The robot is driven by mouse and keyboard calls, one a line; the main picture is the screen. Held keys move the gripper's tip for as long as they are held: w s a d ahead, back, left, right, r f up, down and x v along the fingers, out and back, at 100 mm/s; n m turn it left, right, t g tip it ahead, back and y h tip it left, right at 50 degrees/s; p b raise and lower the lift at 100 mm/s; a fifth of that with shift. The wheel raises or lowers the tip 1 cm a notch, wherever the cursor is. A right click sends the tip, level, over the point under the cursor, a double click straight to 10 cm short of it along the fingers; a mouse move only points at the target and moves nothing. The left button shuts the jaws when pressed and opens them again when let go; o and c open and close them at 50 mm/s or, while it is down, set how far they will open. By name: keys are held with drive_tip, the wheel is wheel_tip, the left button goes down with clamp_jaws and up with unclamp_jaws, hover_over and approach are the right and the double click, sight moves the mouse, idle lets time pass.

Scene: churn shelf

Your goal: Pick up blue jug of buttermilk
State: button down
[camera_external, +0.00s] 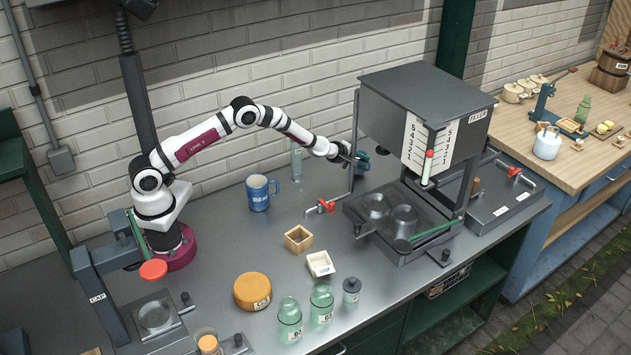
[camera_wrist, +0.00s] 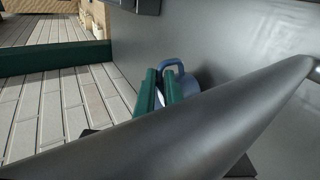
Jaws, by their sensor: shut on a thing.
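A blue jug (camera_external: 363,164) is at my gripper (camera_external: 354,158), at the back of the counter behind the filler's left post. Only part of the jug shows and no label is readable there. In the wrist view the blue jug (camera_wrist: 192,84) shows its handle loop and part of its rim beside my gripper's green fingers (camera_wrist: 160,88), which are shut on it. A thick dark bar hides the fingers' lower part and much of the jug. Whether the jug touches the counter I cannot tell.
A blue mug (camera_external: 259,194) with white lettering stands left of the gripper. A clear bottle (camera_external: 296,160) stands behind it. The grey filler (camera_external: 425,100), with its post and red-handled valve (camera_external: 326,206), stands close on the right.

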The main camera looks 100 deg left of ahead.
drive_tip(key=shift+r, duration=0.6)
drive_tip(key=s+d, duration=1.1)
drive_tip(key=d, duration=0.2)
drive_tip(key=shift+s+d, duration=0.25)
drive_tip(key=shift+d, duration=0.05)
drive_tip(key=shift+r, duration=0.1)
idle(0.9)
